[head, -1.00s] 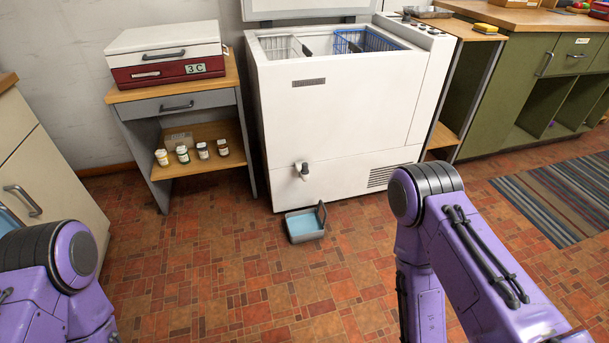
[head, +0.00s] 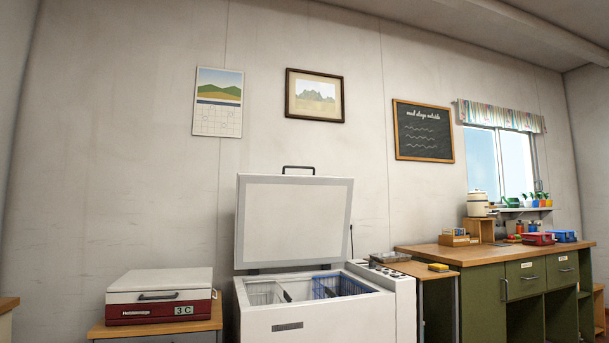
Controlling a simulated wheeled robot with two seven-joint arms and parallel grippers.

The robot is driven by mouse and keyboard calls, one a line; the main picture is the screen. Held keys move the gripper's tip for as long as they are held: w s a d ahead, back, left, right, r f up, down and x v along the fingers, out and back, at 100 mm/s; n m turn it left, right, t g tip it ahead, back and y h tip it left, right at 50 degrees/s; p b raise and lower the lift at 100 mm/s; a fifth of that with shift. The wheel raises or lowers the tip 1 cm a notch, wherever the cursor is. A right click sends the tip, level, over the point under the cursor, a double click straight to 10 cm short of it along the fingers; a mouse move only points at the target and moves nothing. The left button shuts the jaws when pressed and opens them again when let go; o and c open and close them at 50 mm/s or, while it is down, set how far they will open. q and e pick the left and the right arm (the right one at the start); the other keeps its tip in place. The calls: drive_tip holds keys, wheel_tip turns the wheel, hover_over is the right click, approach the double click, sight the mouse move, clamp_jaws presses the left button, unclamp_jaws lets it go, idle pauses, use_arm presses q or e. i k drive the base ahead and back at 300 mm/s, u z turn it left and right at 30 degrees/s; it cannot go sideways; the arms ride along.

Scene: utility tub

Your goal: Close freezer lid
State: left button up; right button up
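The white chest freezer (head: 325,318) stands against the wall at the lower middle of the head view. Its lid (head: 293,222) is raised and upright at the back, with a dark handle (head: 298,169) at its top edge. The freezer's inside is open to view and holds a white wire basket (head: 264,293) and a blue wire basket (head: 340,287). Neither of my grippers shows in the head view now.
A red and white box (head: 160,297) marked 3C sits on a small wooden stand left of the freezer. A narrow side table and a green cabinet (head: 483,300) with a wooden top stand to the right. The floor is out of view.

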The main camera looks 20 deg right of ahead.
sight(283, 219)
drive_tip(key=z, duration=0.8)
drive_tip(key=i, duration=1.15)
drive_tip(key=u, duration=0.25)
